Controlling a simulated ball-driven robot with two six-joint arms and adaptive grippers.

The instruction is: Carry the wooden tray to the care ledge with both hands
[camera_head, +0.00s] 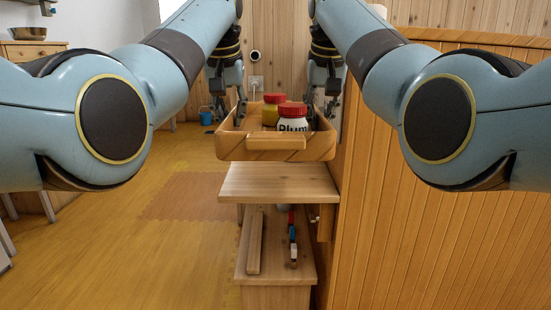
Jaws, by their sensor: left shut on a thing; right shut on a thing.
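The wooden tray (232,146) is in the middle of the head view, level, with a raised handle block on its near side. Two jars with red lids stand in it: a white-labelled jar reading "Plum" (292,122) and a yellow jar (270,112) partly behind it. My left gripper (222,112) is shut on the tray's left side and my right gripper (329,108) on its right side; the fingertips are partly hidden. A wooden ledge (278,184), which looks like the care ledge, shows just below the tray. I cannot tell how large the gap between them is.
A lower wooden shelf (275,270) under the ledge holds a wooden bar (255,240) and a small red, white and blue item (292,238). A slatted wooden wall (430,230) closes the right side. Open floor (150,250) lies left, with a blue bucket (206,116) farther back.

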